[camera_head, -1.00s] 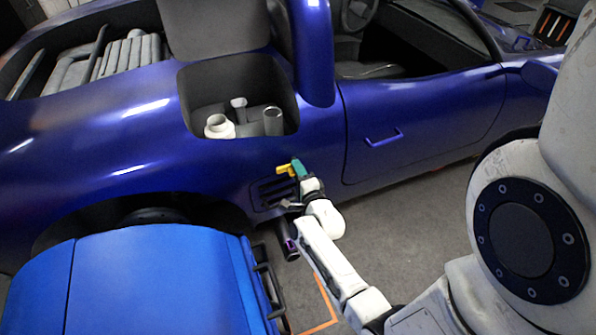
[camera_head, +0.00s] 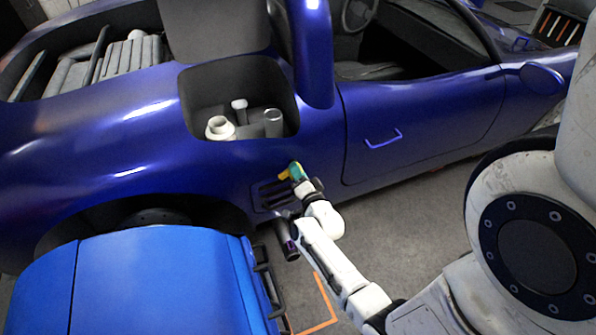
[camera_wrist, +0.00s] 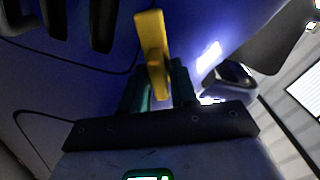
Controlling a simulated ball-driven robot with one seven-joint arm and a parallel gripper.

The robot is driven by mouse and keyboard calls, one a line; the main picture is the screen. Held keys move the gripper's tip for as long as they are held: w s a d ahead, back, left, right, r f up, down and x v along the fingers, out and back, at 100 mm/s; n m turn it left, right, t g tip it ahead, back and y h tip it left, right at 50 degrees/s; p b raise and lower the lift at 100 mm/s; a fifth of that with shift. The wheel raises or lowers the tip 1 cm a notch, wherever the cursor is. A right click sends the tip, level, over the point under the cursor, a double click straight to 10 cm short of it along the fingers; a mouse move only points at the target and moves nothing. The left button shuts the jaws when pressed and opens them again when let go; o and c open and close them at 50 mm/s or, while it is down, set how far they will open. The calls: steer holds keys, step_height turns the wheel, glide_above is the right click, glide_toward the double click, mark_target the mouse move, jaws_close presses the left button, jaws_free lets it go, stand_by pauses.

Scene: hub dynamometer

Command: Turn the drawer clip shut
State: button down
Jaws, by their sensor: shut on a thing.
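The yellow clip (camera_head: 284,174) is on the blue car's side, just above the slotted vent. My gripper (camera_head: 297,173), with teal fingers, is at the clip's right side in the head view. In the wrist view the yellow clip (camera_wrist: 152,42) stands up between the teal fingers (camera_wrist: 157,88), its lower end between them. My gripper is shut on it. The clip's mounting and any drawer edge behind it are hidden or too dark to make out.
The dark slotted vent (camera_head: 272,195) lies just below the clip. A blue cabinet-like body (camera_head: 150,285) with a dark rail fills the lower left. An open bay (camera_head: 205,85) holding white and grey cylinders is above.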

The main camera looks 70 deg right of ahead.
steer(key=n+p, duration=0.1)
steer(key=n, duration=0.4)
steer(key=shift+n, duration=0.3)
steer(key=n+p, duration=0.1)
steer(key=n, duration=0.4)
steer(key=shift+n+p, duration=0.35)
steer(key=shift+n, duration=0.05)
steer(key=shift+f+n, duration=0.1)
steer(key=shift+n, duration=0.2)
steer(key=c, duration=1.1)
jaws_free()
steer(key=p+v, duration=0.1)
steer(key=v, duration=1)
steer(key=shift+p, duration=0.3)
